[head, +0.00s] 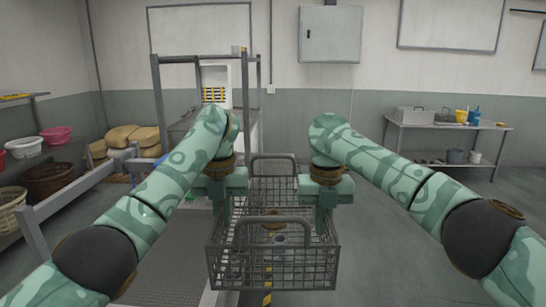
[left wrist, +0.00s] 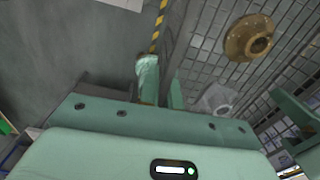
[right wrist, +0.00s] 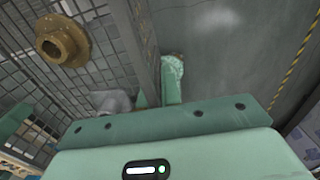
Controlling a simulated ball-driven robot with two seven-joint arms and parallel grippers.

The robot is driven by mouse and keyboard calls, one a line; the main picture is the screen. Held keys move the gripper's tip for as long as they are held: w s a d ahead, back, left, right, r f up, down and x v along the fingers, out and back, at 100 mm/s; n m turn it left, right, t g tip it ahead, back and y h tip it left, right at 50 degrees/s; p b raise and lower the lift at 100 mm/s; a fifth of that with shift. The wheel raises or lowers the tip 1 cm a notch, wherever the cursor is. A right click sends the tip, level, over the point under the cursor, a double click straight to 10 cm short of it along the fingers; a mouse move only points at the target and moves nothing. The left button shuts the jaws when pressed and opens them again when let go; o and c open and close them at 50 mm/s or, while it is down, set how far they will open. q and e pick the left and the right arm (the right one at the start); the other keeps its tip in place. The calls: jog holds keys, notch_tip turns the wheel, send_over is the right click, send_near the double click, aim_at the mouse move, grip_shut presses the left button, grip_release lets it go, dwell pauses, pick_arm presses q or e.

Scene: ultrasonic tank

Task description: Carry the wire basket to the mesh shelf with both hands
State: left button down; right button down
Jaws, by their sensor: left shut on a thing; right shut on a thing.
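The dark wire basket (head: 285,268) hangs level in front of me in the head view, with a raised handle at its near and far ends. My left gripper (head: 230,204) is shut on its left side wall, my right gripper (head: 325,204) on its right side wall. A brass flanged part (left wrist: 248,38) and a grey part (left wrist: 216,98) lie inside; both also show in the right wrist view. A grey, fine-patterned surface (head: 165,268), perhaps the mesh shelf, lies at lower left, partly hidden by my left arm.
A grey rail (head: 75,190) runs along the left. A tall grey frame (head: 158,105) stands behind my left arm. A side table (head: 450,126) with bins and bottles stands at the back right. Open floor (head: 375,255) lies right of the basket; yellow-black tape (head: 267,298) shows below it.

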pick_arm(q)
jog(key=shift+w+a, duration=0.15)
jog(key=shift+w, duration=0.2)
pick_arm(e)
jog(key=shift+w+d+f, duration=0.1)
jog(key=shift+w+d, duration=0.15)
jog(key=shift+w, duration=0.15)
pick_arm(q)
jog(key=shift+f, duration=0.1)
pick_arm(e)
jog(key=shift+s, duration=0.1)
